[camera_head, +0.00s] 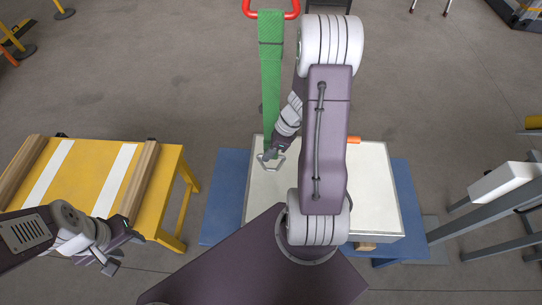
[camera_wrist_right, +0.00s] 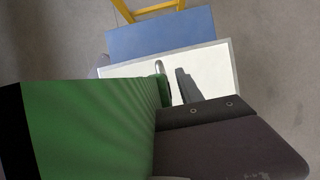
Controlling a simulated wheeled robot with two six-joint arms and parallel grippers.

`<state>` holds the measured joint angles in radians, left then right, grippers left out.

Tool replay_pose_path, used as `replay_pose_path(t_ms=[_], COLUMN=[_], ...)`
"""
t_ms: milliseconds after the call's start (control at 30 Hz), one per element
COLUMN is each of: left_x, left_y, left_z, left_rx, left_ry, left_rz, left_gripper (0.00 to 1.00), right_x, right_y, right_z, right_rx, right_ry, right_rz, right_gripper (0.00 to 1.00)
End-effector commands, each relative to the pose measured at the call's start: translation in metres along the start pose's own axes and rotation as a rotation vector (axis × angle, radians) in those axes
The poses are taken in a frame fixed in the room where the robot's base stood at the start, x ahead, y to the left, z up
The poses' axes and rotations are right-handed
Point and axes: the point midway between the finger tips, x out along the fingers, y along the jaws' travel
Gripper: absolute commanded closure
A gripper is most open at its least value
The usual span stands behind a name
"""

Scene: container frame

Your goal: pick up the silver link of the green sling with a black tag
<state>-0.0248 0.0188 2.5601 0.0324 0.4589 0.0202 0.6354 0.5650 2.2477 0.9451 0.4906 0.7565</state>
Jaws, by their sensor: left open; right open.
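The green sling (camera_head: 271,75) hangs down from a red link (camera_head: 270,12) at the top of the head view. A silver link (camera_head: 277,168) hangs at its lower end, above the pale box top. My right gripper (camera_head: 274,152) is open, right beside the sling's lower end and the silver link. In the right wrist view the green sling (camera_wrist_right: 90,125) fills the left side; the silver link (camera_wrist_right: 158,67) shows partly past its edge, left of one dark finger (camera_wrist_right: 187,86). A black patch (camera_wrist_right: 14,130) lies at the left edge; I cannot tell if it is the tag. My left gripper (camera_head: 114,250) is open and empty.
A white-topped box (camera_head: 375,195) stands on a blue base (camera_head: 221,205). An orange piece (camera_head: 353,140) sits at its back edge. A yellow table (camera_head: 85,180) with white strips and wooden beams is at left. Grey beams (camera_head: 485,217) are at right. Open floor lies behind.

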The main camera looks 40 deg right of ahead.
Motion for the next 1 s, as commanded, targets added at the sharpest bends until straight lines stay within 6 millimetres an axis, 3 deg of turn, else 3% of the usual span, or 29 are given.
replay_pose_path(t_ms=[267,400,433,1000], left_x=[0.0021,0.0021,0.0021,0.0021], left_y=[0.0,0.0,0.0,0.0], left_z=[0.0002,0.0002,0.0002,0.0002], left_rx=[0.0,0.0,0.0,0.0], left_ry=[0.0,0.0,0.0,0.0], left_rz=[0.0,0.0,0.0,0.0], left_gripper=[0.55,0.55,0.55,0.55], right_x=[0.0058,0.0057,0.0057,0.0058], right_y=[-0.0004,-0.0004,-0.0004,-0.0002], right_z=[0.0003,0.0003,0.0003,0.0002], right_rx=[-0.001,-0.001,-0.001,-0.001], right_ry=[0.0,0.0,0.0,0.0], right_rz=[-0.001,-0.001,-0.001,-0.001], right_gripper=[0.56,0.95,1.0,1.0])
